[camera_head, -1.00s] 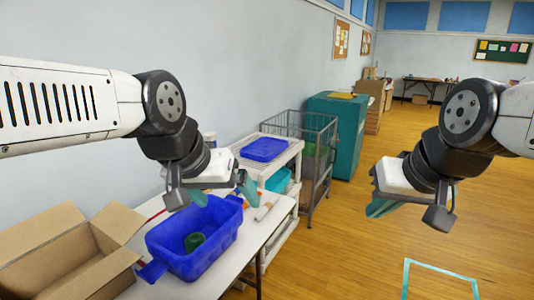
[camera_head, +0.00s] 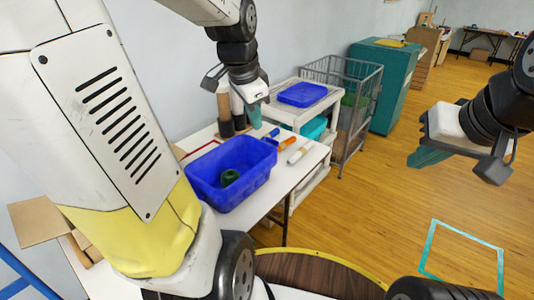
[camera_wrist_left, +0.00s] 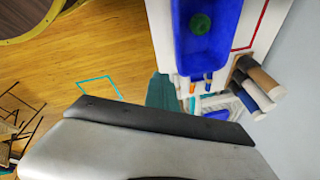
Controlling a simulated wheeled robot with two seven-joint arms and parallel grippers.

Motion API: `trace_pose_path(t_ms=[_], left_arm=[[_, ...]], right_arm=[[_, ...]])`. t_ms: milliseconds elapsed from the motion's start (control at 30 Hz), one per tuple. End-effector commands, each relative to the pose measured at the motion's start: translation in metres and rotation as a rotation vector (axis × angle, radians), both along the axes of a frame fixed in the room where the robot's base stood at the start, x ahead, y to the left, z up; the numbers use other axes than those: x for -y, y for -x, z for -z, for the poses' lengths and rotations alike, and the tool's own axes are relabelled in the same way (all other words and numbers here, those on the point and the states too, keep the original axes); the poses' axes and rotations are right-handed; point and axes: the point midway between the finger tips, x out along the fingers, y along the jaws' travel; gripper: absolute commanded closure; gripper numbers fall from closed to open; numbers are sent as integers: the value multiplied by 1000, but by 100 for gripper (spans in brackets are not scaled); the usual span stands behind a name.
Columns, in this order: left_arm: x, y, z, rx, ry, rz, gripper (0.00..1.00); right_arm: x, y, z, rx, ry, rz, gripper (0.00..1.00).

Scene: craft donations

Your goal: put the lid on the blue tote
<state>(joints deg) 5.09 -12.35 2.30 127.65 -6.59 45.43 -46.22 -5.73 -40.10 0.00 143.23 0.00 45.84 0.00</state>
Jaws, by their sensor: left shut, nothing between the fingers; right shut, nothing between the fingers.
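The blue tote (camera_head: 245,190) stands open on the white table, with a dark green roll inside; it also shows in the left wrist view (camera_wrist_left: 184,42). A flat blue lid (camera_head: 303,94) lies on top of the white cart beyond the table, apart from the tote. My left gripper (camera_head: 254,112) is shut and empty, above the table's far end, between the tote and the lid in the picture. My right gripper (camera_head: 430,157) is shut and empty, over the open floor at the right.
Dark and brown rolls (camera_head: 225,112) stand behind the tote. Markers and a white tube (camera_head: 300,152) lie beside it. A wire cage (camera_head: 345,75) and teal cabinet (camera_head: 385,80) stand beyond the cart.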

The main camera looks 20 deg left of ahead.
Motion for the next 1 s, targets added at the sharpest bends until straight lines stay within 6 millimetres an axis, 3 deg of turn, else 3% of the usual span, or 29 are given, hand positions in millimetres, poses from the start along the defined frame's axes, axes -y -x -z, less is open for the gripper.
trace_pose_path(t_ms=[33, 200, 400, 500, 633, 867, 1000], left_arm=[[-11, -17, 15, -36, -41, 86, 100], [-48, -65, 66, -134, -161, 444, 100], [-91, -104, 142, -227, -224, 849, 100], [-105, -113, 172, -252, -230, 999, 100], [-116, -118, 195, -265, -233, 1115, 100], [-118, -119, 217, -270, -232, 1158, 100], [-118, -118, 243, -272, -231, 1156, 100]], right_arm=[[0, 0, 0, 0, 0, 0, 100], [0, 0, 0, 0, 0, 0, 100], [0, 0, 0, 0, 0, 0, 100], [0, 0, 0, 0, 0, 0, 100], [0, 0, 0, 0, 0, 0, 100], [0, 0, 0, 0, 0, 0, 100], [0, 0, 0, 0, 0, 0, 100]])
